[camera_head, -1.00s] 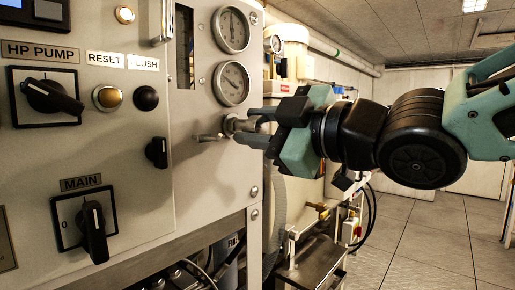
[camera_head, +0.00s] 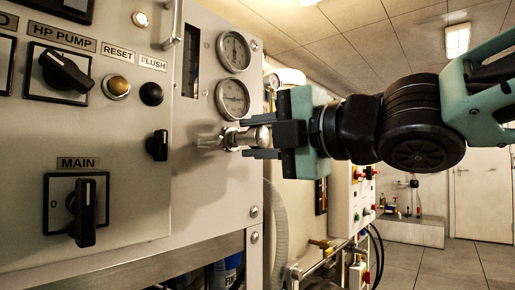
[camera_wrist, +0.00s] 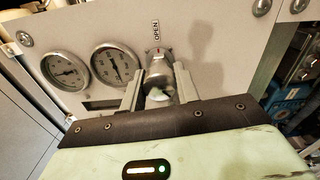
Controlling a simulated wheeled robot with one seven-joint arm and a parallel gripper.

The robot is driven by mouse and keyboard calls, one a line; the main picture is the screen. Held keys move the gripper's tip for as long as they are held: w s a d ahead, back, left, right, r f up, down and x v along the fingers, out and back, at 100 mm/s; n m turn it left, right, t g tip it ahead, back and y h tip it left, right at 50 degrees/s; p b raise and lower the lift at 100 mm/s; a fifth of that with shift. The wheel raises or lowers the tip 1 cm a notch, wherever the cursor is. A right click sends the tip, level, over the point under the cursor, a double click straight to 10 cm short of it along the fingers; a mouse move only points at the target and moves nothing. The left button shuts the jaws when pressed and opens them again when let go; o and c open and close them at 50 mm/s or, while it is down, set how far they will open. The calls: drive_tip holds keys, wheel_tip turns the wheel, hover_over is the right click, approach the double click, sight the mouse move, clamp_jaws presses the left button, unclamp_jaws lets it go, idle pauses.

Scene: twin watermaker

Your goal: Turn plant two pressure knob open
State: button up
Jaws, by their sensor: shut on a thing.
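The pressure knob is a silver metal knob (camera_head: 234,138) on the grey panel, below two round gauges. In the wrist view the knob (camera_wrist: 158,76) sits between my two fingers, with an "OPEN" label (camera_wrist: 156,31) beyond it and a small red mark near its top. My gripper (camera_head: 250,138) comes in from the right, its fingers pointing at the panel; it also shows in the wrist view (camera_wrist: 158,84). It is shut on the knob. The fingers partly hide the knob in the head view.
The gauges (camera_head: 234,52) (camera_head: 232,98) are close above the knob. A small black switch (camera_head: 157,145) and the MAIN switch (camera_head: 85,212) are to the left. The panel's right edge is near my gripper; open floor (camera_head: 415,263) lies beyond to the right.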

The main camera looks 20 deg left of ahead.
drive_tip(key=shift+f+n, duration=0.1)
drive_tip(key=shift+n, duration=0.5)
drive_tip(key=o, duration=1)
drive_tip(key=shift+d, duration=0.1)
drive_tip(key=shift+p+v, duration=6.85)
drive_tip(key=shift+v, duration=1.7)
